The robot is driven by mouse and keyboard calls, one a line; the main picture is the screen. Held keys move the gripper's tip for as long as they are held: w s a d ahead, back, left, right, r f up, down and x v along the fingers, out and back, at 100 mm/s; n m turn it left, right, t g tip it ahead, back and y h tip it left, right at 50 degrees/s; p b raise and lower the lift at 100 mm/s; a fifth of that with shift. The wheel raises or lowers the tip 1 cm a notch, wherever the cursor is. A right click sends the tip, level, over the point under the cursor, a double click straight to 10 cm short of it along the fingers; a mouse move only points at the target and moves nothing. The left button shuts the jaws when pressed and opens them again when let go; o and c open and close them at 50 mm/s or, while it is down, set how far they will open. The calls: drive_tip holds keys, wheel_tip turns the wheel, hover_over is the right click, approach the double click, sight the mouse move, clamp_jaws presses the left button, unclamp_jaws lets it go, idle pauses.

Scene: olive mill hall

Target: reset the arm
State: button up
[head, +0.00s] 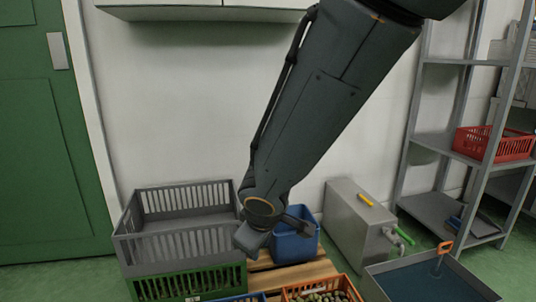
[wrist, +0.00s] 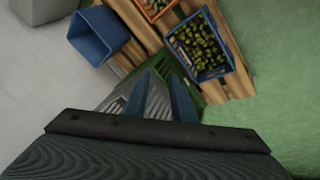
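My gripper (wrist: 160,77) shows in the wrist view as two dark blue fingers, set apart with nothing between them. A grey slatted crate shows beyond the gap. In the head view my arm reaches down from the top right, and its end is beside the empty grey crate (head: 178,243) and in front of the blue bin (head: 292,246). The fingers are not clear in the head view.
The grey crate sits on a green crate (head: 190,285) by a wooden pallet (head: 310,268). An orange crate (head: 320,290) and a blue crate (wrist: 213,72) hold olives. A grey metal box (head: 350,222), a blue-filled basin (head: 425,284) and shelving with a red basket (head: 494,143) stand right.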

drive_tip(key=s+d+r+m+g+y, duration=0.1)
drive_tip(key=s+r+m+g, duration=0.25)
drive_tip(key=s, duration=0.85)
drive_tip(key=s+r+m+g, duration=0.2)
drive_tip(key=s+r, duration=0.2)
drive_tip(key=s, duration=0.7)
drive_tip(key=d+r+m+h+p, duration=0.1)
drive_tip(key=d+r+m+p, duration=0.2)
drive_tip(key=d+r+p, duration=0.7)
drive_tip(key=d+r+m+h+p, duration=0.1)
drive_tip(key=d+r+m+p, duration=0.2)
drive_tip(key=d+r+p, duration=0.7)
wheel_tip(320, 180, up, 6)
drive_tip(key=p, duration=1.5)
drive_tip(key=shift+d+f+p, duration=0.2)
drive_tip(key=shift+f+p, duration=0.05)
drive_tip(key=shift+p, duration=0.05)
drive_tip(key=shift+o, duration=0.8)
